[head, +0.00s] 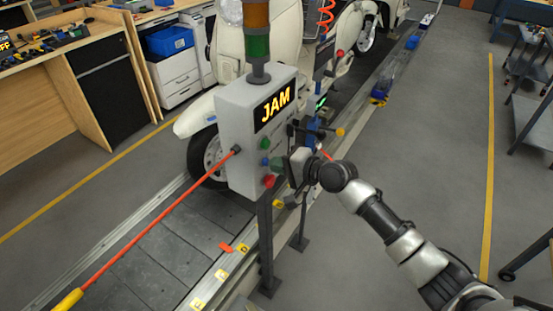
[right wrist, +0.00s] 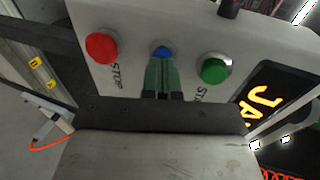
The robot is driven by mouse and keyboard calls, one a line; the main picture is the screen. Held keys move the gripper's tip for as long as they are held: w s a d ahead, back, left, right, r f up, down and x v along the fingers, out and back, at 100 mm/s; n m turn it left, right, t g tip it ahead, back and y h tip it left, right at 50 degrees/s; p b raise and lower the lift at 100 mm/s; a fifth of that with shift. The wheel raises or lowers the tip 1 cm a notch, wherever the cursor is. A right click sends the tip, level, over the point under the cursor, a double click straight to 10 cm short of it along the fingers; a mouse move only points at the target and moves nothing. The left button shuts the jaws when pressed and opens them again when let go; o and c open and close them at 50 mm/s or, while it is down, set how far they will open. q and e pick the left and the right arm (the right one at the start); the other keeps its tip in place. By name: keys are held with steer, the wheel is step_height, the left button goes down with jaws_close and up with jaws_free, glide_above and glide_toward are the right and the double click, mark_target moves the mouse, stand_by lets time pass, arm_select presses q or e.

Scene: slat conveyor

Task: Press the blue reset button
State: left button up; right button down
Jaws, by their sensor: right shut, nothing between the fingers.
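The grey control box (head: 236,120) stands on posts beside the conveyor, with a lit "JAM" display (head: 276,105). Its blue button (head: 265,161) sits between a green button (head: 265,143) and a red button (head: 269,181). In the right wrist view the blue button (right wrist: 162,51) shows just beyond the shut fingertips of my right gripper (right wrist: 162,66), which cover its lower part. I cannot tell whether they touch it. In the head view my right gripper (head: 279,163) is close in front of the box face. My left gripper is not in view.
In the wrist view the red button (right wrist: 101,47) and the green button (right wrist: 214,69) flank the fingers closely. An orange cable (head: 160,218) runs from the box's side to the lower left. A cream scooter (head: 275,45) stands on the slat conveyor (head: 140,260) behind.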

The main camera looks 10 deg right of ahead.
steer(key=shift+w+a, duration=0.2)
